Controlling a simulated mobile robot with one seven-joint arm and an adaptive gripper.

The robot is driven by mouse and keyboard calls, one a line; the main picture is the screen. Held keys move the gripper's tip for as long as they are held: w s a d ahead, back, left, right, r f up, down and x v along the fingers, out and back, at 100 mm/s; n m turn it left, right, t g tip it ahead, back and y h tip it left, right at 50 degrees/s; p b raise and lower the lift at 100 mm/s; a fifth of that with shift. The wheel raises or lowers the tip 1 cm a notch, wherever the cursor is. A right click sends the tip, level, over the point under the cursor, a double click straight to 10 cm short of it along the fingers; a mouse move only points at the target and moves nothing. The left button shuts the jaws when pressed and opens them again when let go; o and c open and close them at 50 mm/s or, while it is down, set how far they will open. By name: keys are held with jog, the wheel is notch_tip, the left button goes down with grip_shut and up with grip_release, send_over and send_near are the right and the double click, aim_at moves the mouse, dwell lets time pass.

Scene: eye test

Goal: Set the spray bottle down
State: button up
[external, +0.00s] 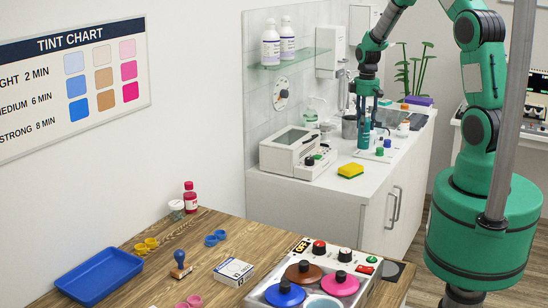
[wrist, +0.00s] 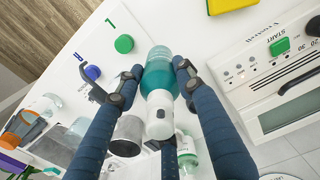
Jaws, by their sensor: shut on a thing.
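The spray bottle (wrist: 158,74) is teal with a white top, seen from above between the two dark blue fingers in the wrist view. In the external view the teal bottle (external: 364,135) hangs or stands upright below the fingers, over the white counter (external: 333,190). My gripper (wrist: 155,83) is shut on it, with one fingertip at each side; it also shows in the external view (external: 367,104).
A green cap (wrist: 124,44) and a blue cap (wrist: 92,72) sit on a white piece marked L and R beside the bottle. A white machine (external: 297,152) and a yellow sponge (external: 350,170) are to the left. A grey metal cup (wrist: 126,135) stands close by.

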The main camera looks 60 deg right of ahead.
notch_tip(320, 180, up, 8)
jog(key=shift+r, duration=0.1)
jog(key=w+a+n+p, duration=0.1)
jog(key=w+a+n, duration=0.15)
jog(key=a, duration=1.65)
jog(key=w+a+n+p, duration=0.1)
jog(key=w+a, duration=0.2)
jog(key=a, duration=1.7)
jog(key=s+a+n+p, duration=0.1)
jog(key=s+a+n, duration=0.1)
jog(key=s+a, duration=1.05)
jog(key=s+a+n+p, duration=0.2)
jog(key=s+a, duration=0.6)
jog(key=a, duration=1)
jog(key=shift+s+d+f, duration=0.1)
jog(key=shift+d+f, duration=0.05)
jog(key=shift+f, duration=1.25)
jog(key=shift+d+f, duration=0.1)
jog(key=shift+f, duration=1.3)
